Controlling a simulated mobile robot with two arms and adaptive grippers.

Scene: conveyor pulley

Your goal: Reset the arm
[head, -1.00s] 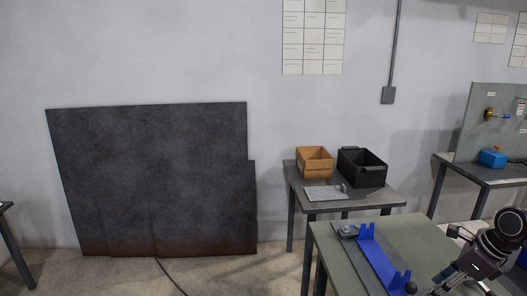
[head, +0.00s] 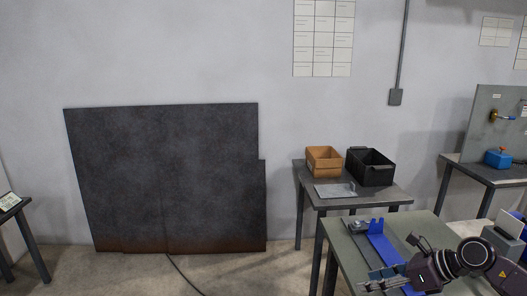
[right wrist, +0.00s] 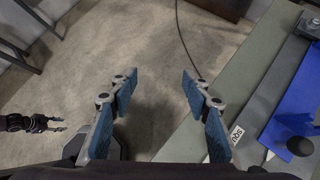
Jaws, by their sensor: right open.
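My right gripper (head: 378,281) is at the lower right of the head view, over the near left part of the green-topped table (head: 408,232).
A blue fixture (head: 384,243) lies on the green-topped table beside my right gripper; a black knob (right wrist: 301,146) is near it. Behind stand an orange bin (head: 324,161) and a black bin (head: 369,168). A dark panel (head: 170,180) leans on the wall.

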